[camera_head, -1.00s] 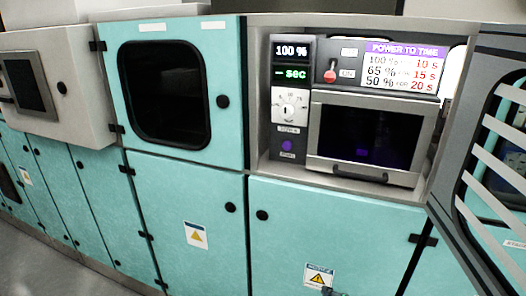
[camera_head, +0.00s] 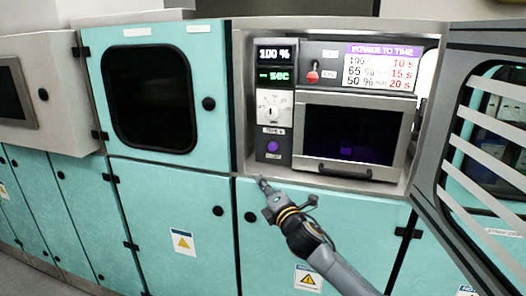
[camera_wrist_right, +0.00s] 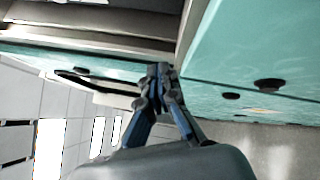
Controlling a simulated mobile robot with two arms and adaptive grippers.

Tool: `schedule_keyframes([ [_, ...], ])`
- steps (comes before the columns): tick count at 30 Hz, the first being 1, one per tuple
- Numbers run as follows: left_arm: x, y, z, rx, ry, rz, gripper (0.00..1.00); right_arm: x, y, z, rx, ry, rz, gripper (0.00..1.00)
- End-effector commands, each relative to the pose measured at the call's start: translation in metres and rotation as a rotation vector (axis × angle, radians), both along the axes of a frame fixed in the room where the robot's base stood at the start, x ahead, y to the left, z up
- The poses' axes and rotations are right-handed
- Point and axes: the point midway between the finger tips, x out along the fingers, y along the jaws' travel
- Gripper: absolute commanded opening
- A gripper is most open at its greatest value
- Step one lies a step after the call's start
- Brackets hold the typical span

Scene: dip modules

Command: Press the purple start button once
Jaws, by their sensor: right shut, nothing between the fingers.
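The purple start button (camera_head: 272,146) is a small round knob low on the dark control panel of the machine, below a white dial (camera_head: 272,105). My right gripper (camera_head: 262,181) is in front of the cabinet, below and slightly left of the button, apart from it. Its fingers are shut and empty. In the right wrist view the closed fingertips (camera_wrist_right: 158,70) point toward the teal cabinet front and the grey ledge. The button cannot be made out in that view. My left gripper is not in view.
The machine's door (camera_head: 347,135) with its dark window is closed, and its handle sticks out. The steel recess edge (camera_head: 320,184) runs below the machine. Black knobs (camera_head: 250,217) stick out from the lower doors.

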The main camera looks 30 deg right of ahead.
Motion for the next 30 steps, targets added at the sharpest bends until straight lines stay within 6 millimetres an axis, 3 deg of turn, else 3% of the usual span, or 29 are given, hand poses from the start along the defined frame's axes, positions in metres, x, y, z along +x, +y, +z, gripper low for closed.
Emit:
schedule_keyframes([
  [3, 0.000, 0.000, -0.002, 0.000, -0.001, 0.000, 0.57, 0.001, -0.001, 0.030, -0.091, -0.055, 0.003, 0.00],
  [8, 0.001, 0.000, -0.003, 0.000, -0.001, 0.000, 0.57, 0.001, -0.001, 0.048, -0.149, -0.087, 0.005, 0.00],
  [22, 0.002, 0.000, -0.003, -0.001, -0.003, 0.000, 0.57, 0.004, -0.004, 0.050, -0.154, -0.090, 0.003, 0.00],
  [30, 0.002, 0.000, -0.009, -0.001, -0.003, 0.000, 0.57, 0.025, -0.030, 0.050, -0.154, -0.090, 0.003, 0.00],
])
